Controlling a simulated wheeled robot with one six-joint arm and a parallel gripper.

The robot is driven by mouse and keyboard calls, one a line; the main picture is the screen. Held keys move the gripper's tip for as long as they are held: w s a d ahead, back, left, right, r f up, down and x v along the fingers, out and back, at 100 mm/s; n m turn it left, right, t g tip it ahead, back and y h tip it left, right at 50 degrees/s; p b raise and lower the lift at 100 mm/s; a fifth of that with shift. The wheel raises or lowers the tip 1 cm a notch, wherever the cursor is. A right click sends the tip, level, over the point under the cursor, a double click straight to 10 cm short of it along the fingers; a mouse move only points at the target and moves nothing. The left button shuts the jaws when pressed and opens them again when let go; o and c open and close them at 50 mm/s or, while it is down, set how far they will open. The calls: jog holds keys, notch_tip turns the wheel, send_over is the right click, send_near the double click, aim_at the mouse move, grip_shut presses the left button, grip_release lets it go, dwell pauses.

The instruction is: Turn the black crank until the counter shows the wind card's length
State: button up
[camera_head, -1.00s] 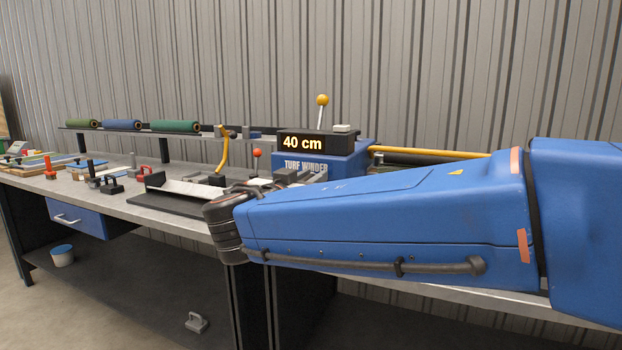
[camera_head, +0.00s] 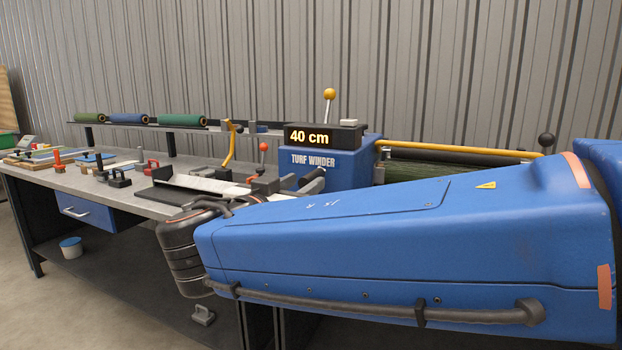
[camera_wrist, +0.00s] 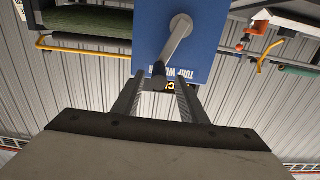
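The blue turf winder (camera_head: 345,170) stands on the bench, and its counter (camera_head: 310,137) reads 40 cm. In the wrist view, which is upside down, the grey crank arm (camera_wrist: 177,42) comes off the winder's blue face. Its black crank handle (camera_wrist: 158,76) points toward my gripper (camera_wrist: 159,92). The gripper's two fingers are spread apart, with the handle showing in the gap between them and no finger visibly touching it. I cannot make out a wind card.
A yellow-knobbed lever (camera_head: 329,95) and a red-knobbed lever (camera_head: 263,147) stand near the winder. A yellow bar (camera_head: 455,149) runs right of it, above dark green turf. Rolled turf (camera_head: 182,120) lies on the back rack. A black tray (camera_head: 180,190) sits on the bench.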

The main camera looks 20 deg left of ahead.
jog(key=s, duration=0.9)
jog(key=shift+a, duration=0.35)
jog(key=w+d+f+g+h, duration=0.25)
jog(key=w+d, duration=0.25)
jog(key=d, duration=0.4)
jog(key=w+d+f+g+h, duration=0.15)
jog(key=w+d+f, duration=0.3)
jog(key=d, duration=0.45)
jog(key=w+d+f+n+g, duration=0.1)
jog(key=d+f+g, duration=0.2)
jog(key=d, duration=0.5)
jog(key=d+f+g, duration=0.2)
jog(key=d+f, duration=0.1)
jog(key=d, duration=0.5)
jog(key=s+d+f+g+y, duration=0.1)
jog(key=s+d+f+g, duration=0.45)
jog(key=d, duration=0.75)
jog(key=s+d+f+t+y, duration=0.1)
jog(key=s+d+f+y, duration=0.3)
jog(key=s+f, duration=0.7)
jog(key=shift+s+d, duration=0.2)
jog(key=shift+d, duration=0.3)
